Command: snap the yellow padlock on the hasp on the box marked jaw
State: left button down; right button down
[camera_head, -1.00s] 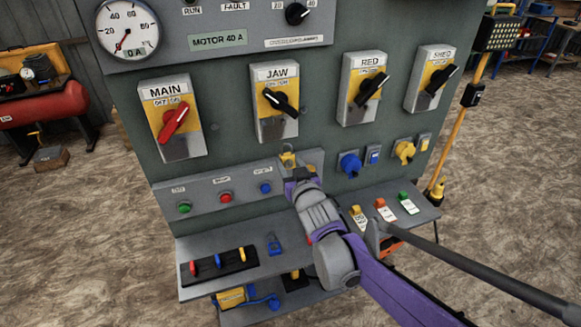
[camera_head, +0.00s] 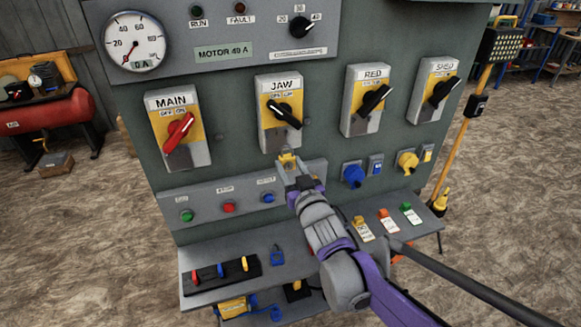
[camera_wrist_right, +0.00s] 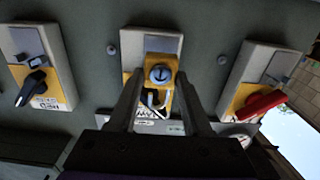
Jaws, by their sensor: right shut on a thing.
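The box marked JAW (camera_head: 265,125) is a grey and yellow switch box on the green panel, with a black rotary handle (camera_head: 285,115). My right gripper (camera_head: 292,167) is shut on the yellow padlock (camera_head: 287,158) just below the box's lower edge. In the right wrist view, the padlock's round keyed face (camera_wrist_right: 160,75) shows between the two fingers (camera_wrist_right: 157,100), in front of the JAW box (camera_wrist_right: 133,45). A pale bent piece, perhaps the shackle, shows below that face. I cannot make out the hasp or whether the shackle touches it. My left gripper is out of view.
The MAIN box (camera_head: 185,150), RED box (camera_head: 355,122) and SHED box (camera_head: 420,110) flank the JAW box. A button strip (camera_head: 205,190) lies beneath. The lower shelf (camera_head: 262,278) holds a black rack (camera_head: 235,275) and a blue padlock (camera_head: 277,257). Tags (camera_head: 388,227) lie to the right.

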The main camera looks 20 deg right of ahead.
aim_at(276, 141)
jog(key=shift+f, duration=0.1)
jog(key=shift+w, duration=0.6)
jog(key=shift+w+a, duration=0.1)
jog(key=shift+w, duration=2.15)
jog(key=shift+w, duration=1.25)
jog(key=shift+c, duration=1.3)
grip_release()
jog(key=shift+s, duration=0.1)
jog(key=shift+s+b, duration=0.4)
jog(key=shift+s, duration=4.05)
